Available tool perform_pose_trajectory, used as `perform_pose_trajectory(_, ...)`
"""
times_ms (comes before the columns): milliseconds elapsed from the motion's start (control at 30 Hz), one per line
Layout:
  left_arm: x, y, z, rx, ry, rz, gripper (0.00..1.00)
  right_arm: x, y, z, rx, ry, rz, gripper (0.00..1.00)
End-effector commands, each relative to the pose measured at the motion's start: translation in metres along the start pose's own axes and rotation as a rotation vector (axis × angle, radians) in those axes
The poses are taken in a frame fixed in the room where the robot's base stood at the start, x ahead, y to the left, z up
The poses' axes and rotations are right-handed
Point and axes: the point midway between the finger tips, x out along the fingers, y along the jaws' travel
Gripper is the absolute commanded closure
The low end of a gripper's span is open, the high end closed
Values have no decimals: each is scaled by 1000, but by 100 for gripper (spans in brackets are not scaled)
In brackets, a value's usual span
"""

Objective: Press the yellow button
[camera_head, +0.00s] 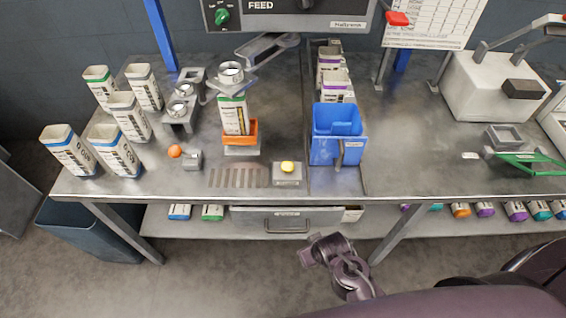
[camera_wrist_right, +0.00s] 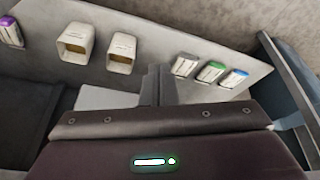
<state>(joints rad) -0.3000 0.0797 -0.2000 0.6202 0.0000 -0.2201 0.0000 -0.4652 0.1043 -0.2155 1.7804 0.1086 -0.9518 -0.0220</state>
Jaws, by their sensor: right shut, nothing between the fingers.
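The yellow button (camera_head: 288,167) is a small round dome on a grey box (camera_head: 286,180), which sits near the front edge of the table. My right gripper (camera_head: 308,257) is in front of the table, below the button in the head view and well apart from it. Its fingers also show in the right wrist view (camera_wrist_right: 153,85), shut and empty. The button does not show in the right wrist view. My left gripper is not in view.
The table (camera_head: 420,170) has a bare front strip right of the blue bin (camera_head: 325,152). An orange ball (camera_head: 175,151) and a striped grille (camera_head: 237,177) lie left of the button. A drawer (camera_head: 285,220) hangs under the table, with containers on the low shelf.

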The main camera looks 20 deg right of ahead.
Motion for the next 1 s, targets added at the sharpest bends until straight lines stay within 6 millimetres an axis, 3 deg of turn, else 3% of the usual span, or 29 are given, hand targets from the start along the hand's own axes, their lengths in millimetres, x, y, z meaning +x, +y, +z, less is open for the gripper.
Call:
perform_pose_trajectory(133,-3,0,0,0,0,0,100,-43,-1,-28,13,35,-8,100)
perform_pose_trajectory(367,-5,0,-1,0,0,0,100,-75,-30,-93,94,344,28,100)
perform_pose_trajectory(600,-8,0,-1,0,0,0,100,-149,-43,-148,219,712,146,100)
perform_pose_trajectory(800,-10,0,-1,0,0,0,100,-202,-38,-157,299,898,266,100)
perform_pose_trajectory(1000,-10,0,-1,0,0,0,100,-219,-35,-156,325,951,315,100)
